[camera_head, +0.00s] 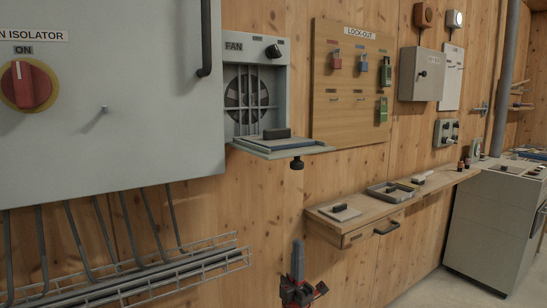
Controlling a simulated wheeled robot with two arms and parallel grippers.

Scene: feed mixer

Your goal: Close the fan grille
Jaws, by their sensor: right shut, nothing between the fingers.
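The fan housing (253,100) is a grey box marked FAN on the wooden wall, just right of the big isolator cabinet. Its dark round fan (247,92) is exposed. The fan grille (310,149) is open: it hangs folded down at the bottom of the housing, about level, and sticks out from the wall. A dark block lies on its upper side and a black knob (297,163) hangs under its outer part. My right gripper (298,247) is shut and empty, well below the grille and apart from it, with its fingers pointing up. My left gripper is out of view.
The isolator cabinet (120,110) with a red switch (26,85) fills the left. A wire cable tray (170,268) runs below it. A wooden shelf (355,228) and the lock-out board (330,105) are at right. The wall between grille and gripper is bare.

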